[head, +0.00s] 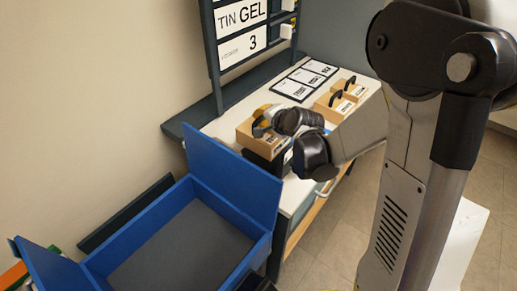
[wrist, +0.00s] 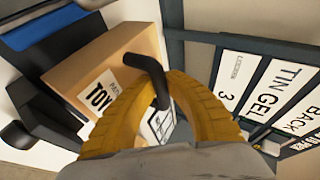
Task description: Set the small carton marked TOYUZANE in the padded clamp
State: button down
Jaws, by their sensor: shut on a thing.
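The small carton (wrist: 105,65) is a brown box with a black handle (wrist: 148,68) on top; its white label, partly hidden, reads TOY. It also shows in the head view (head: 246,133). My gripper (wrist: 164,90) is shut on the handle, its yellow fingers on both sides; in the head view my gripper (head: 262,118) is at the carton's top. The padded clamp (head: 265,146) is black and lies right at the carton, at the front of the bench; dark parts and a blue strip show beside it in the wrist view (wrist: 45,110). I cannot tell whether the carton is seated.
Two more brown cartons with black handles (head: 334,107) stand farther back on the white bench (head: 229,124). White label cards (head: 305,80) lie behind. A sign board (head: 242,45) stands at the back. An open blue crate (head: 190,198) is in front.

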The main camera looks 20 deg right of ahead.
notch_tip(320, 180, down, 7)
jog(key=b, duration=0.2)
jog(key=shift+f+b, duration=0.1)
jog(key=shift+b, duration=0.3)
jog(key=c, duration=1.5)
grip_release()
